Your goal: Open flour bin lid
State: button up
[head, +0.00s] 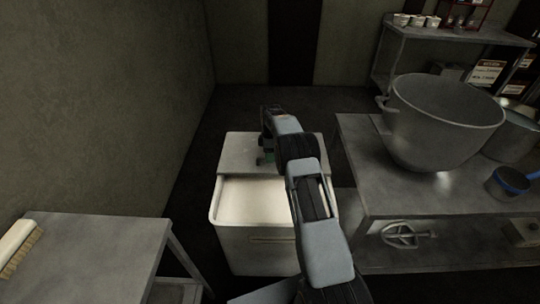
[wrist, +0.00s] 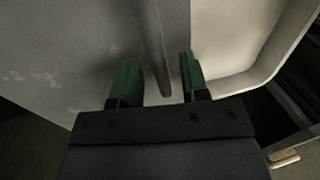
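The flour bin (head: 258,262) is a pale box in the middle of the head view. Its front part is open and shows pale flour inside. The grey lid (head: 238,150) lies flat over the back part; it also fills the left of the wrist view (wrist: 60,65). My gripper (head: 265,158) is over the lid near its front edge, pointing down. In the wrist view my gripper (wrist: 160,80) has its green fingers apart, one on each side of a raised grey strip of the lid (wrist: 163,60). Gaps show beside the strip. My arm hides the bin's right side.
A metal table (head: 85,255) with a brush (head: 22,245) stands at front left. Bare floor lies behind the bin, and a wall is at left.

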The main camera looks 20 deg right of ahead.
notch_tip(320, 180, up, 14)
jog(key=w+d+p, duration=0.1)
jog(key=w+p, duration=0.1)
jog(key=p, duration=0.2)
jog(key=shift+w+f, duration=0.25)
dwell(0.7)
